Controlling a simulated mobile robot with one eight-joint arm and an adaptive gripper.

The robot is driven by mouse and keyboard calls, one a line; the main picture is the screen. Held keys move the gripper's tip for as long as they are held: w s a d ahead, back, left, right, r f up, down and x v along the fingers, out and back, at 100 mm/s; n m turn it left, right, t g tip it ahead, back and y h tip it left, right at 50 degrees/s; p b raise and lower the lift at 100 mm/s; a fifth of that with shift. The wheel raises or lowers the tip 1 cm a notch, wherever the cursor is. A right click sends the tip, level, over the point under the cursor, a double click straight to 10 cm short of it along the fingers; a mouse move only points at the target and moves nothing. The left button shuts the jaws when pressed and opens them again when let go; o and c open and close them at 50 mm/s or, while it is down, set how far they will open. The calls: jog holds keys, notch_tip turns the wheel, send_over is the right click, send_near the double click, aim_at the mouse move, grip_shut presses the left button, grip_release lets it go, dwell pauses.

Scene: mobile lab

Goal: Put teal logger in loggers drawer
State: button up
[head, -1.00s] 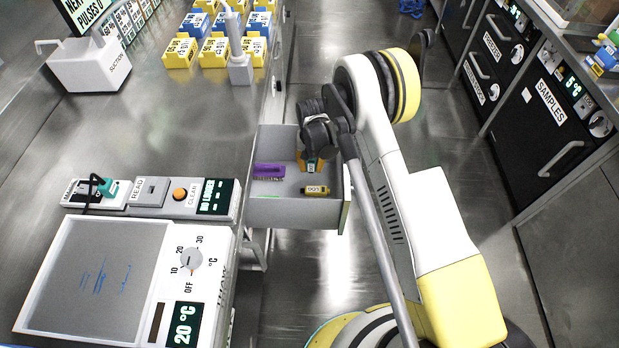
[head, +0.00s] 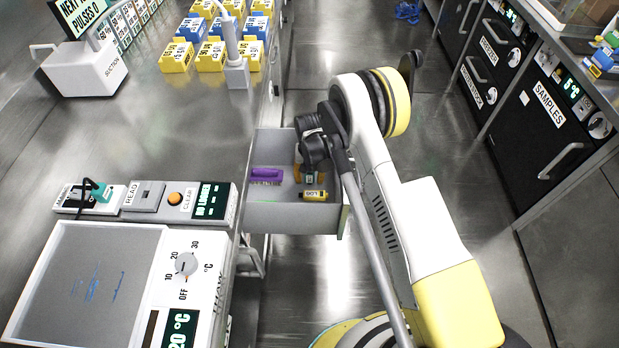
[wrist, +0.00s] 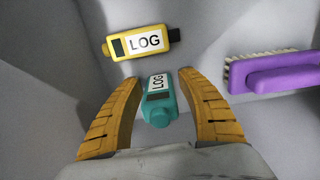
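The teal logger (wrist: 158,100), with a white LOG label, lies inside the open drawer (head: 290,220). In the wrist view it sits between the two orange fingers of my gripper (wrist: 160,82), with a narrow gap on each side. The fingers are spread and do not appear to clamp it. In the head view my gripper (head: 306,174) is down in the drawer, and the teal logger is partly hidden at the fingers.
A yellow logger (wrist: 145,41) lies in the drawer just beyond the fingers. A purple brush (wrist: 275,75) lies to the right in the wrist view. Drawer walls are close around.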

notch_tip(320, 180, up, 13)
jog(key=p, duration=0.4)
jog(key=s+d+r+t, duration=0.1)
jog(key=s+d+r, duration=0.15)
jog(key=r, duration=0.65)
jog(key=s+d+r+t, duration=0.15)
jog(key=d+r, duration=0.25)
jog(key=r, duration=0.5)
jog(key=s+d+r+t, duration=0.1)
jog(key=s+d+r, duration=0.2)
jog(key=r, duration=0.6)
jog(key=s+d+r+t, duration=0.1)
jog(key=s+d+r, duration=0.1)
jog(key=s, duration=0.4)
jog(key=s+d+r+t, duration=0.1)
jog(key=s+d+r, duration=0.1)
jog(key=s, duration=0.5)
jog(key=s+d+r+t, duration=0.1)
jog(key=s+d+r, duration=0.2)
jog(key=s, duration=0.4)
jog(key=shift+s+d+t, duration=0.15)
jog(key=shift+d+t, duration=0.2)
jog(key=shift+d, duration=0.5)
